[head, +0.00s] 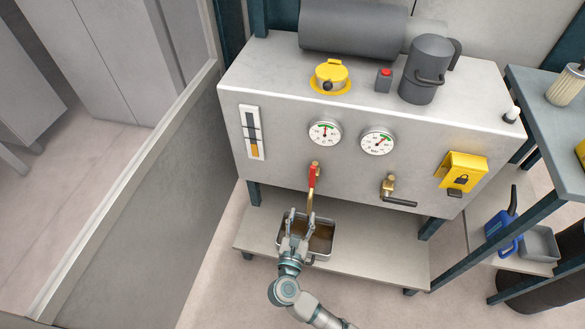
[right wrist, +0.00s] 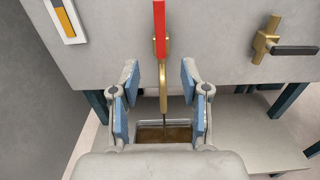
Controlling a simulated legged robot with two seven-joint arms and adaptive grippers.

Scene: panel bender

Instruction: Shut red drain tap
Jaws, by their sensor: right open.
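The red drain tap (head: 312,176) is on the front of the grey cabinet, with a brass body and spout pointing down. In the right wrist view its red handle (right wrist: 159,28) stands upright, in line with the brass spout (right wrist: 163,92). A thin brown line runs from the spout down to the drip tray (head: 329,252), which holds brown liquid. My right gripper (head: 298,222) is open and empty, below the handle and in front of the tray. In the right wrist view my right gripper (right wrist: 159,78) has its fingers either side of the spout, apparently apart from it. My left gripper is not in view.
A second brass valve (head: 389,187) with a dark lever is to the right, near a yellow lock box (head: 461,173). Two gauges (head: 325,132) and a level indicator (head: 251,133) are above. A grey panel wall (head: 150,200) bounds the left; a shelf (head: 380,268) lies below.

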